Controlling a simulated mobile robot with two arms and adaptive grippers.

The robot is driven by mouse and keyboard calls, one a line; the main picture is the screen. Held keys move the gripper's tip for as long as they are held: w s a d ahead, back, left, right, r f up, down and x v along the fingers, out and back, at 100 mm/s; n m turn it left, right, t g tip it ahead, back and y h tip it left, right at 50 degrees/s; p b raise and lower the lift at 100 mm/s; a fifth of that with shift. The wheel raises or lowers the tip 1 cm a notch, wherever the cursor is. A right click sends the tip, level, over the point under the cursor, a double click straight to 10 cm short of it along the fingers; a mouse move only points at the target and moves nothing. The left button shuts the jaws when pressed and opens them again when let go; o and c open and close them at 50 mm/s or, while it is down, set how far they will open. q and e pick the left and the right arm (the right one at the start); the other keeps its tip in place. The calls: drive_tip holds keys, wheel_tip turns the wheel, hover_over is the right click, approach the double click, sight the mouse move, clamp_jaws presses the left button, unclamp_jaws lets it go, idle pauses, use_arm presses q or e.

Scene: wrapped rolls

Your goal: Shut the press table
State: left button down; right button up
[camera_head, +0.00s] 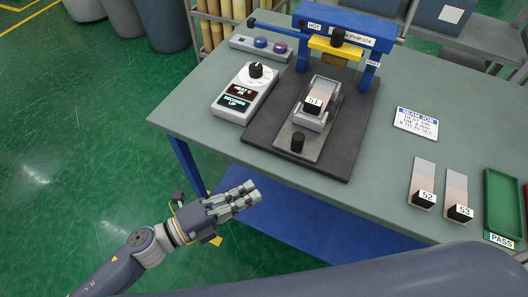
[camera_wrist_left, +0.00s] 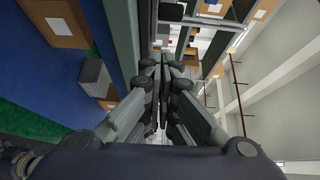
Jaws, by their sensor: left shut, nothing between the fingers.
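The press (camera_head: 345,28) is a blue frame with a yellow head (camera_head: 337,48) at the back of the bench. Its press table (camera_head: 290,127), a grey sliding plate with a black knob (camera_head: 297,141) at its front end, sticks out toward me over a dark base plate (camera_head: 340,150). A sample labelled 51 (camera_head: 314,102) sits on the press table in a light holder, in front of the yellow head. My left gripper (camera_head: 250,190) is shut and empty, off the bench's near left edge and apart from the knob. The left wrist view shows its closed fingers (camera_wrist_left: 163,75). My right gripper is out of view.
A heat control box (camera_head: 245,93) stands left of the press, with a button box (camera_head: 260,45) behind it. Samples 52 (camera_head: 425,180) and 53 (camera_head: 457,190), a job card (camera_head: 416,123) and a green PASS tray (camera_head: 489,205) lie to the right. The bench (camera_head: 200,120) is clear at its near left.

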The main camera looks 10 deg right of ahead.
use_arm(q)
drive_tip(key=p+x, duration=0.1)
drive_tip(key=x, duration=0.3)
drive_tip(key=p+x, duration=0.1)
drive_tip(key=x, duration=0.3)
drive_tip(key=w+p+x, duration=0.1)
drive_tip(key=x, duration=0.3)
drive_tip(key=shift+a+r, duration=0.15)
drive_tip(key=shift+r, duration=0.25)
drive_tip(key=shift+w+f+p, duration=0.1)
drive_tip(key=shift+w+p, duration=0.2)
drive_tip(key=shift+w, duration=0.25)
drive_tip(key=shift+w+d, duration=0.1)
drive_tip(key=shift+d, duration=0.1)
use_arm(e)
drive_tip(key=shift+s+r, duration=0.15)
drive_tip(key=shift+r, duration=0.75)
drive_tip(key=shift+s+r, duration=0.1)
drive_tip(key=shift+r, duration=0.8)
